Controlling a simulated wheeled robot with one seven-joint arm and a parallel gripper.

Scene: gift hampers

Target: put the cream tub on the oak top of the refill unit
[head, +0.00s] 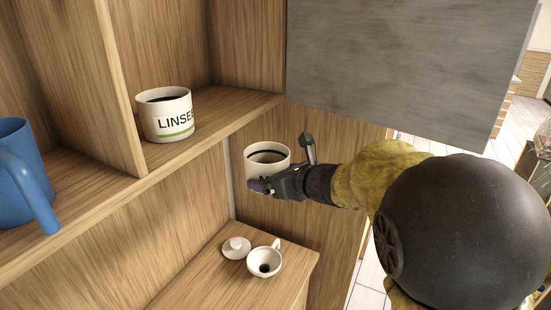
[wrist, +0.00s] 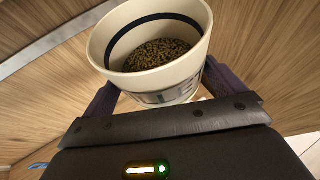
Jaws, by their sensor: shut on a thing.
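My gripper (head: 268,186) is shut on a cream tub (head: 268,158) with a dark inner band and a label beginning with "M". In the wrist view the tub (wrist: 150,80) sits upright or slightly tilted between both fingers, with dark grainy contents inside. It is held in the air, in front of an oak panel and right of the shelf. A low oak top (head: 190,290), seemingly the refill unit's, lies below and to the left of the tub. Another cream tub (head: 165,118), labelled "LINSE…" with a green stripe, stands on the oak shelf.
A white cup (head: 264,262) and a small white knobbed lid (head: 236,247) occupy the back right of the low oak top; its visible front left is clear. A blue mug (head: 22,170) stands on the left shelf. A grey panel (head: 400,70) hangs above my arm.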

